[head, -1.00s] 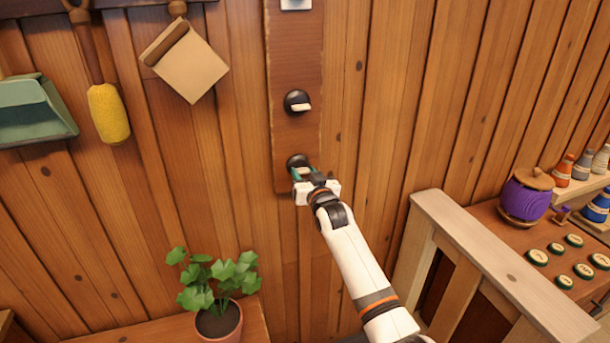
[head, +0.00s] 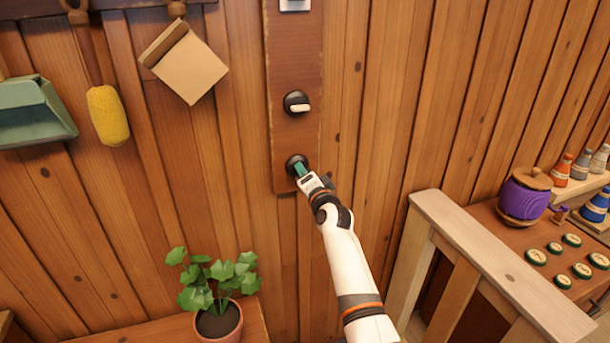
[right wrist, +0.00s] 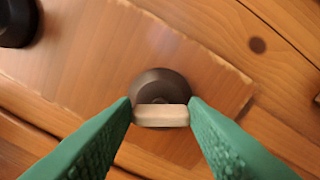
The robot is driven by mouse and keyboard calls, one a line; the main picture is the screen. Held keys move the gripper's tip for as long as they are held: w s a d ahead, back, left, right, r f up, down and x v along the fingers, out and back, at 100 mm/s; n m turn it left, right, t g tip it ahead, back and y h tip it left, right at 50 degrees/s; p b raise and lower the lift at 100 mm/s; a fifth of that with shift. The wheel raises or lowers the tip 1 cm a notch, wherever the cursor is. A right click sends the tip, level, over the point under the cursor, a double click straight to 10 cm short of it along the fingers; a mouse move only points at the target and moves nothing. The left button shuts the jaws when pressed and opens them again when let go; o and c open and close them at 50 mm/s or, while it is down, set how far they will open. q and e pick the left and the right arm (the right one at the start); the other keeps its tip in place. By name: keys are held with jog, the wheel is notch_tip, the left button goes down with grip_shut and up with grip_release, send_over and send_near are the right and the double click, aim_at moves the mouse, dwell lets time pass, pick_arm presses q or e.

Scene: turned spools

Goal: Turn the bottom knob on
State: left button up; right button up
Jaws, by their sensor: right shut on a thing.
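The bottom knob (head: 295,162) is a dark round knob low on the upright wooden board. In the right wrist view its round body (right wrist: 158,84) carries a pale bar handle (right wrist: 162,116). My right gripper (head: 301,171) is at this knob. In the wrist view its two green fingers (right wrist: 161,112) are shut on the ends of the bar. The bar lies slanted, closer to along the board than across it. In the head view the gripper hides the bar. My left gripper is not in view.
An upper knob (head: 297,103) with its pale bar crosswise sits above on the board (head: 291,60). A potted plant (head: 218,322) stands below left. A wooden partition (head: 490,260) stands at right, beside a purple pot (head: 525,195). Brush and dustpan hang at left.

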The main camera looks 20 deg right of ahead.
jog(key=m, duration=0.5)
jog(key=shift+f+m+p, duration=0.15)
jog(key=shift+m+p, duration=0.25)
dwell(0.4)
jog(key=o, duration=1)
jog(key=s+p, duration=0.2)
jog(key=s, duration=0.2)
jog(key=s+p, duration=0.2)
jog(key=s, duration=0.2)
jog(key=s+p, duration=0.2)
jog(key=s, duration=0.2)
jog(key=shift+d, duration=0.25)
jog(key=shift+f, duration=0.15)
